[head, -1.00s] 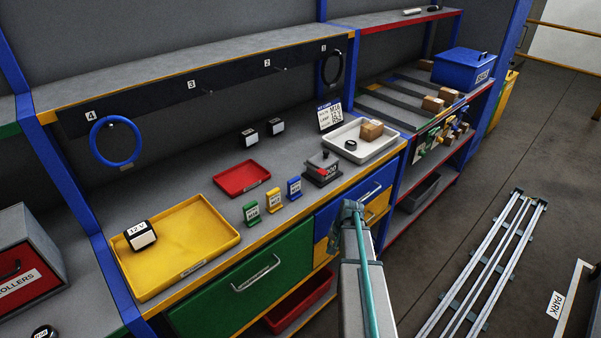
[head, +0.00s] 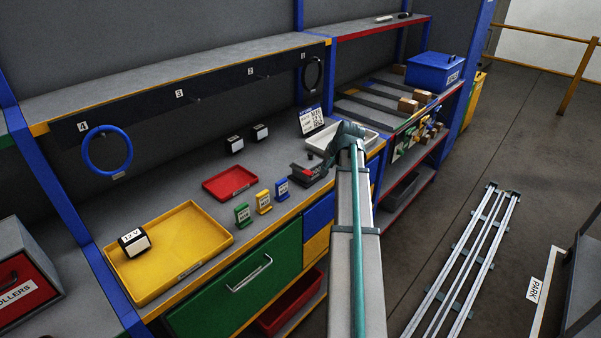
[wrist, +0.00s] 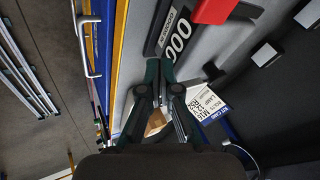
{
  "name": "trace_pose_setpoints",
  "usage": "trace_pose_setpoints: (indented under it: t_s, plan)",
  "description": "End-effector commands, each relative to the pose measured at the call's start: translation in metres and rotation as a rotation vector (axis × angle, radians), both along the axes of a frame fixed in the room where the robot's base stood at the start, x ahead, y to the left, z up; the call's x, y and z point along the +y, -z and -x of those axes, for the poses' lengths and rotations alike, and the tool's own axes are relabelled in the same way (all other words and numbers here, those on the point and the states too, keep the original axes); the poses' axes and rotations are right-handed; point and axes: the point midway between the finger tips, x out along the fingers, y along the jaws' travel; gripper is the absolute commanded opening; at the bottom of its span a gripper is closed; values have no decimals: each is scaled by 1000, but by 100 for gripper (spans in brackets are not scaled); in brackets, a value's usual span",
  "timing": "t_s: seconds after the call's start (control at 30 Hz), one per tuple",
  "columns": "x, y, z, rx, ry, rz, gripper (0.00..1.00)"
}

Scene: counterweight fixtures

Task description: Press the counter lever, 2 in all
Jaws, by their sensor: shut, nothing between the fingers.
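The counter (head: 308,171) is a dark grey box with a red lever, standing on the bench right of the small stands. My arm partly covers the view on its right. In the wrist view the counter's dark face (wrist: 174,34) reads 000, and its red lever (wrist: 214,10) shows at the top edge. My gripper (wrist: 160,68) is shut and empty, with its fingertips just below the counter's display in that picture, apart from the lever. Whether the fingertips touch the counter cannot be told. In the head view the gripper is mostly hidden behind my arm.
Green (head: 242,214), yellow (head: 264,202) and blue (head: 282,189) stands line the bench's front edge. A red tray (head: 230,183) and a yellow tray (head: 205,229) lie to the left. A white tray (head: 371,138) and a label card (head: 311,120) are behind my arm's end.

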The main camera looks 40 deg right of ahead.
Motion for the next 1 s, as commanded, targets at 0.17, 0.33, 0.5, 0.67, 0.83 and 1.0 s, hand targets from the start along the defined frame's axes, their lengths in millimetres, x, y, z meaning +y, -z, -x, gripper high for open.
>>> trace_pose_setpoints:
  t_s: [0.17,0.33,0.5,0.67,0.83,1.0]
  plan:
    - [32,-56,-18,-60,-15,62,0]
    - [56,-95,-28,-105,-23,101,0]
    - [68,-116,-32,-129,-25,120,0]
    - [70,-120,-34,-134,-26,124,0]
    - [70,-120,-34,-134,-26,124,0]
    - [70,-118,-33,-134,-26,124,0]
